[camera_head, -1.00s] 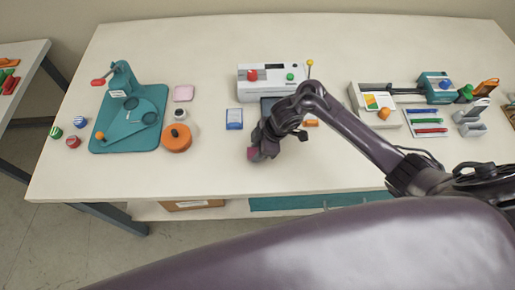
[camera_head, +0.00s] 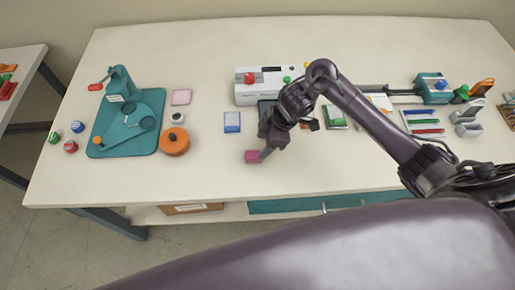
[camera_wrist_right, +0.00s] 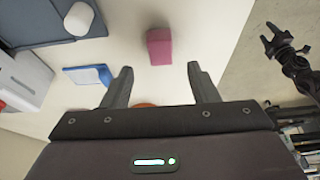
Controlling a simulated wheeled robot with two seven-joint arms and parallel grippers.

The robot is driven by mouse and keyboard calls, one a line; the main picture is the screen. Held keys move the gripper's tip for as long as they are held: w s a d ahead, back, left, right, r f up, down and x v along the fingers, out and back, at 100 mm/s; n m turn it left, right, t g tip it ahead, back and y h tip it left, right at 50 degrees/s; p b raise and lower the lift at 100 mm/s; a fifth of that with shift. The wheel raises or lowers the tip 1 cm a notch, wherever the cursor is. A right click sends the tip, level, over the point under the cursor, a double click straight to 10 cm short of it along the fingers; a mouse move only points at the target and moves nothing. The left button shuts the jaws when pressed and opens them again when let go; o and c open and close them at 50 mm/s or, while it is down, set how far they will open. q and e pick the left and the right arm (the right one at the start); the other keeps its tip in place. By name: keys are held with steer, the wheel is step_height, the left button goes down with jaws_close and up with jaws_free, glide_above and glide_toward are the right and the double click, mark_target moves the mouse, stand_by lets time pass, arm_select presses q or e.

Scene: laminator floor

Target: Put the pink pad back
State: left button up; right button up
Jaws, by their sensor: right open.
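A deep-pink block (camera_head: 252,157) lies on the white table near its front edge, left of my right gripper. A flat pale-pink square (camera_head: 181,97) lies farther left, beside the teal board. I cannot tell from its looks alone which of the two is the pad. My right gripper (camera_head: 268,147) is low over the table beside the block. In the right wrist view the gripper (camera_wrist_right: 159,72) is open, its fingers apart and empty, with the pink block (camera_wrist_right: 160,46) just beyond the tips. A dark arm end, likely my left gripper (camera_wrist_right: 288,48), shows there over the floor; its jaws are unclear.
A blue-and-white pad (camera_head: 232,122) and a white machine (camera_head: 258,93) stand near my right gripper. An orange disc (camera_head: 174,141) and the teal board (camera_head: 101,140) are to the left. Trays and small tools crowd the right side.

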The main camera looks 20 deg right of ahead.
steer(key=v, duration=0.5)
steer(key=shift+r+p, duration=0.15)
steer(key=shift+p, duration=0.25)
